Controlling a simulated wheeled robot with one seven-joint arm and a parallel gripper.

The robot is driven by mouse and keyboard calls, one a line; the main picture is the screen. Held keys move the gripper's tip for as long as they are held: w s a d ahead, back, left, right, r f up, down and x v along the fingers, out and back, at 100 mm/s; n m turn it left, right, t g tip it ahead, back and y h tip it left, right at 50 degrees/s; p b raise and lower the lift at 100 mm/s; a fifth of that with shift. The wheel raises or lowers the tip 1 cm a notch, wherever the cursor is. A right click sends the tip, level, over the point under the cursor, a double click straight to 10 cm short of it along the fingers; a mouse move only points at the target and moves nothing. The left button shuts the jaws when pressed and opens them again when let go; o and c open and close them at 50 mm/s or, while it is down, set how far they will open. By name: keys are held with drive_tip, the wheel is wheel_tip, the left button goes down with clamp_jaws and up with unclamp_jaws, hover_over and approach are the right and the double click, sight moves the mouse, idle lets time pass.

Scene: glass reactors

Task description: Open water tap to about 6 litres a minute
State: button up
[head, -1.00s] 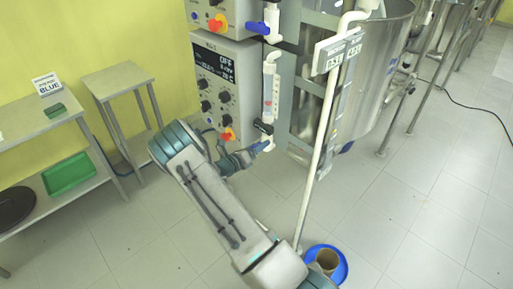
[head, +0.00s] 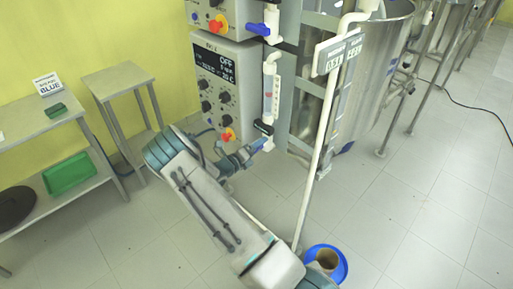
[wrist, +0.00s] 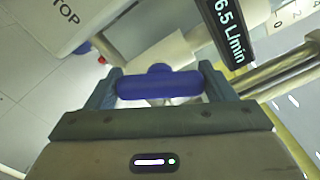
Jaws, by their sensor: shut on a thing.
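My gripper (wrist: 159,90) is shut on the blue handle of the water tap (wrist: 160,84), which lies across the wrist view between the two fingers. A dark flow display (wrist: 229,32) just above it reads 6.5 L/min. In the head view my gripper (head: 257,146) is at the lower end of the white pipe with the clear flow tube (head: 271,95); the tap handle there is mostly hidden by my gripper.
The control box (head: 220,85) with knobs and a red-yellow button stands just left of the tap. A metal frame and steel vessel (head: 375,80) stand to the right. A blue bucket (head: 340,262) is on the floor. A small side table (head: 118,80) stands left.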

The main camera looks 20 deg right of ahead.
drive_tip(key=o, duration=1)
drive_tip(key=b+v, duration=0.2)
drive_tip(key=v, duration=1.2)
drive_tip(key=shift+d, duration=0.1)
